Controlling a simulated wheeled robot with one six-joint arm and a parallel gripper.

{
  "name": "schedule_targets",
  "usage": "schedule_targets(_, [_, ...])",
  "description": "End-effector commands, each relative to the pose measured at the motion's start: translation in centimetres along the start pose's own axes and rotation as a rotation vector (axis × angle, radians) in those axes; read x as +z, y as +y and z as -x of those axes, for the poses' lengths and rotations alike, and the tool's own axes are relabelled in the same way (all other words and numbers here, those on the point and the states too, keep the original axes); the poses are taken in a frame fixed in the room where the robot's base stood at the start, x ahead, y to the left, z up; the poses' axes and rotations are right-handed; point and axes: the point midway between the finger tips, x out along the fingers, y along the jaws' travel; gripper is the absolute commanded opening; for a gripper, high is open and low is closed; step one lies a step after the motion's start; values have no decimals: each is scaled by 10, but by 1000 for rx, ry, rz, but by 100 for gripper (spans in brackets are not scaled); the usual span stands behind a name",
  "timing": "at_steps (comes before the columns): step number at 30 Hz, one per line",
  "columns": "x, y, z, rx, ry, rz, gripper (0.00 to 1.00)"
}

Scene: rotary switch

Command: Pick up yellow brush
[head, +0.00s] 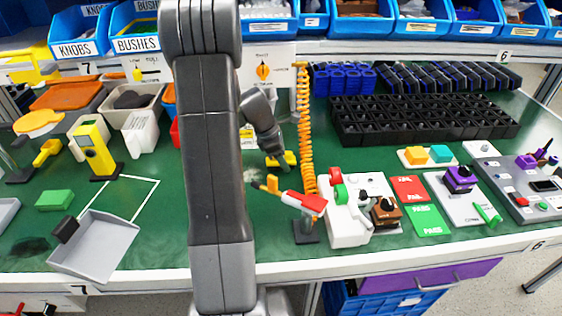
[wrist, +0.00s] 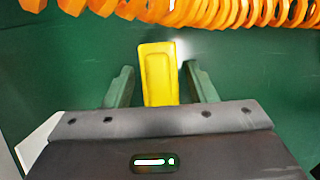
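A yellow piece, which I take for the yellow brush (head: 286,159), lies on the green bench top just right of my arm in the head view. In the wrist view the yellow brush (wrist: 159,73) shows as a plain yellow bar between my two fingers; no bristles can be made out. My gripper (wrist: 159,86) is open, with a finger on each side of the bar and narrow gaps between. In the head view my gripper (head: 277,150) points down over the yellow piece, partly blending with the dark wrist.
An orange coiled hose (head: 304,130) hangs close by on the right and crosses the top of the wrist view. A red and white tool on a stand (head: 304,203) is nearer the front edge. A grey dustpan-like tray (head: 95,246) lies front left. Black bins (head: 420,120) stand behind.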

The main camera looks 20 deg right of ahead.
Motion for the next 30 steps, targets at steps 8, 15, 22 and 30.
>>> schedule_targets(8, [0, 0, 0, 0, 0, 0, 9])
schedule_targets(15, [1, 0, 2, 1, 0, -1, 9])
schedule_targets(22, [8, 1, 20, 4, -1, -1, 9])
schedule_targets(30, [-22, 1, 47, 2, -1, 6, 9])
